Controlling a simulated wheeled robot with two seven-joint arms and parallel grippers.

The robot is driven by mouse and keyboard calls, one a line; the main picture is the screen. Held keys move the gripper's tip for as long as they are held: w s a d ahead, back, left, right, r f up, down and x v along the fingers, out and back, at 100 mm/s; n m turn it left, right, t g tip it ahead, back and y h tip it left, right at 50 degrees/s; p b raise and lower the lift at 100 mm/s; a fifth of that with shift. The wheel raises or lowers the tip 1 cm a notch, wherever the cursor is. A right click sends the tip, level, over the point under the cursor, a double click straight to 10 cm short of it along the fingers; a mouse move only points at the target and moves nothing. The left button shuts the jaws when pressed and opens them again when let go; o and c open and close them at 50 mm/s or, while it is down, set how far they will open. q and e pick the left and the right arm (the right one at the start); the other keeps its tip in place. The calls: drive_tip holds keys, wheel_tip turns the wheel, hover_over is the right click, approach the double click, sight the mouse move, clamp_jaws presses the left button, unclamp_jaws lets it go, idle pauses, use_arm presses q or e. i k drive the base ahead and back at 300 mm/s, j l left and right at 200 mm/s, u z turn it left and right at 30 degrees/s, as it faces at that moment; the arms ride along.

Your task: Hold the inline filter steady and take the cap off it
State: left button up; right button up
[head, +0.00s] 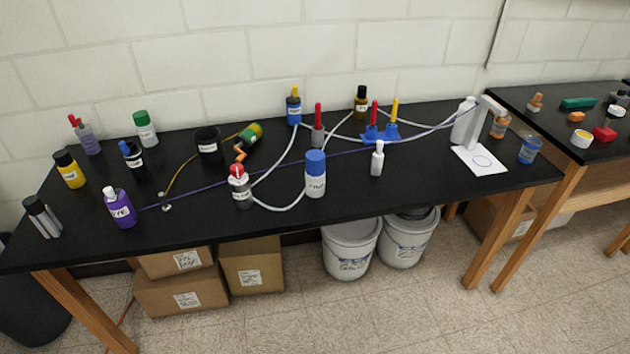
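No part is marked plainly as the inline filter, and I cannot tell for sure which one it is. A white-labelled bottle with a red cap (240,188) stands at the front middle of the black table, beside white tubing. A white-labelled bottle with a blue cap (315,175) stands to its right, near the tubing's other end. A green and yellow part with an orange end (248,139) lies tilted behind them. A grey bottle with a tall red top (318,125) stands farther back. Neither of my grippers is in view.
The black table (430,185) holds several bottles. A purple bottle (120,208) stands at the front left. A thin purple line crosses the table to a white stand (475,125). A blue rack (379,135) sits mid-back. The front right of the table is mostly clear.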

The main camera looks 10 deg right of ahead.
sight(315, 186)
drive_tip(key=l+u, duration=0.3)
drive_tip(key=l, duration=0.55)
drive_tip(key=k+l+u, duration=0.1)
drive_tip(key=l+u, duration=0.2)
drive_tip(key=l, duration=0.55)
